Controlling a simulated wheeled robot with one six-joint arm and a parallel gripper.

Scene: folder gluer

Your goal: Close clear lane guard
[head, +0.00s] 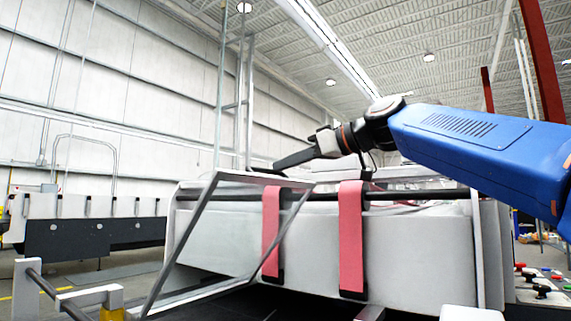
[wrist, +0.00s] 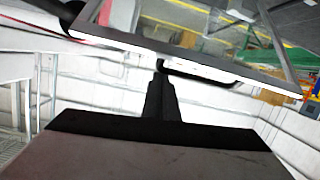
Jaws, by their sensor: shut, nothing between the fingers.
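The clear lane guard (head: 176,250) is a see-through panel in a grey metal frame. In the head view it stands tilted at the left front of the machine, its upper edge raised near the top of the white body. In the wrist view, its frame (wrist: 175,54) crosses the top of the picture at a slant, with a dark bar-like handle (wrist: 205,76) along its edge. My gripper (head: 278,164) is shut and empty, just above the guard's upper edge. In the wrist view, its fingertips (wrist: 160,72) are close to the frame and handle; I cannot tell whether they touch.
The white machine body (head: 420,255) with two pink belts (head: 351,235) and a dark cross bar lies behind and right of the guard. A low yellow-and-white post (head: 112,303) stands at the front left. Another machine section (head: 90,238) is farther left. The air above the guard is mostly free.

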